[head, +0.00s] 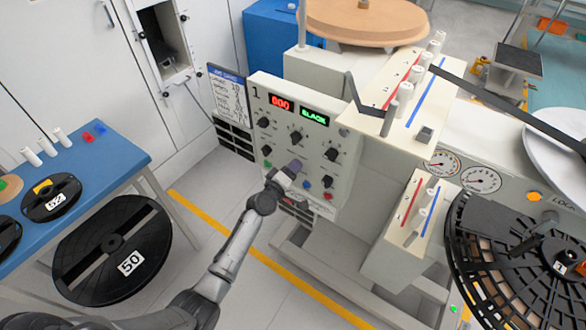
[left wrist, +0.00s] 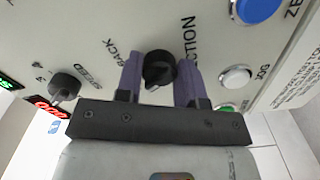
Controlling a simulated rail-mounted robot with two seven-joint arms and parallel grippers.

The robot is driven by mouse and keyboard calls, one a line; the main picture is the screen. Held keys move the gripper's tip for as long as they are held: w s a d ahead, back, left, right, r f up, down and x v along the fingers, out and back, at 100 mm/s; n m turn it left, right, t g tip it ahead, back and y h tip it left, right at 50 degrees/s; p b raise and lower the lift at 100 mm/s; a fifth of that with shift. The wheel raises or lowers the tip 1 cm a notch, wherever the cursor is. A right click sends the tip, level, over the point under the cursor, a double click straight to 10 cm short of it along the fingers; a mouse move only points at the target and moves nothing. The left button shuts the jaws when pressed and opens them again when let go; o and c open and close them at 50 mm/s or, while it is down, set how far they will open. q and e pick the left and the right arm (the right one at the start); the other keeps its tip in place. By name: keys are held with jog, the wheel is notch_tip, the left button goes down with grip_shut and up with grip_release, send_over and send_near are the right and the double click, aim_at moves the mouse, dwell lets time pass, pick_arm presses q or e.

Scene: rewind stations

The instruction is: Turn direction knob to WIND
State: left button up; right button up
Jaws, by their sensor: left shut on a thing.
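The direction knob (left wrist: 159,69) is a black pointer knob on the pale control panel (head: 343,137). In the left wrist view it sits between the two purple fingers of my left gripper (left wrist: 161,80), beside lettering that ends in "CTION". The gripper is shut on the knob. In the head view my left gripper (head: 293,168) reaches the panel's lower middle and hides the knob. I cannot read the knob's setting. A green display (head: 315,116) seems to read "SLACK", next to a red display (head: 281,102) with digits. My right gripper is not in view.
Other black knobs (head: 332,155) surround the gripper on the panel. A blue button (left wrist: 257,10) and a white jog button (left wrist: 236,76) are close by. A large reel (head: 515,265) stands at the right, and a blue table (head: 100,165) at the left.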

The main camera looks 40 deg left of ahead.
pick_arm(q)
jog(key=o, duration=0.9)
jog(key=shift+s+d+p, duration=0.2)
jog(key=shift+s+p, duration=0.2)
jog(key=shift+s, duration=1.9)
jog(key=shift+s+d+p, duration=0.2)
jog(key=shift+s+p, duration=0.25)
jog(key=shift+s, duration=1.8)
jog(key=shift+s+d+p, duration=0.2)
jog(key=shift+s+p, duration=0.2)
jog(key=shift+s, duration=1.9)
